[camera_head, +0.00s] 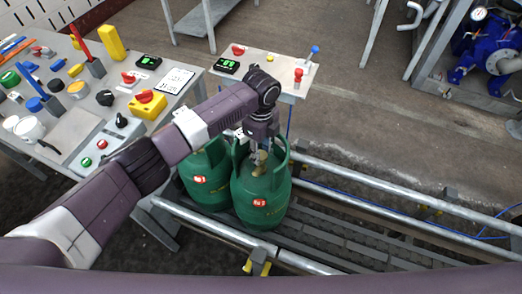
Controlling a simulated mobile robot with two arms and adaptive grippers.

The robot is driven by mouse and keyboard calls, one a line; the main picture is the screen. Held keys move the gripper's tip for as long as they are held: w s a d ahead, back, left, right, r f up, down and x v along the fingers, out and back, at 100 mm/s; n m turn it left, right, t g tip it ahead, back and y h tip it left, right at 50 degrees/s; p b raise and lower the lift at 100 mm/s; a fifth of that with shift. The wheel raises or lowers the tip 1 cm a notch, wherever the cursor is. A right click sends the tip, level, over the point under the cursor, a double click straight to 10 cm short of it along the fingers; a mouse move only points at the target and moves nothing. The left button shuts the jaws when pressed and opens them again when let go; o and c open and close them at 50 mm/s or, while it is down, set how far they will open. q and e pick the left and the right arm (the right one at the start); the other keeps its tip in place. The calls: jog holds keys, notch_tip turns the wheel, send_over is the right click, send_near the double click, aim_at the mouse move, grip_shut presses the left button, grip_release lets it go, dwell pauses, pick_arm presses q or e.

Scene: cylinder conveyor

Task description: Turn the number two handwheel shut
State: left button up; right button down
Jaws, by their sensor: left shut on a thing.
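Two green gas cylinders stand upright side by side on the conveyor (345,228). The left cylinder (203,183) is partly hidden behind the right cylinder (262,205) and my arm. Each has a red and white label. My left gripper (259,150) points down into the collar of the right cylinder, shut at its brass valve (261,158). The handwheel there is mostly hidden by the gripper, and no number can be read on it. The left cylinder's valve top is hidden by my arm. My right gripper is not in view.
Metal rails (400,196) run along both sides of the conveyor, which is empty to the right. A cluttered workbench (75,130) stands at left. A small control panel (287,82) with a red and a blue lever stands behind the cylinders. Blue pump equipment (487,50) is at the back right.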

aim_at(261, 155)
pick_arm(q)
jog(key=shift+r+m, duration=0.1)
jog(key=shift+m, duration=0.3)
jog(key=o, duration=1.2)
jog(key=shift+c, duration=0.2)
notch_tip(261, 155, up, 12)
jog(key=shift+s, duration=0.1)
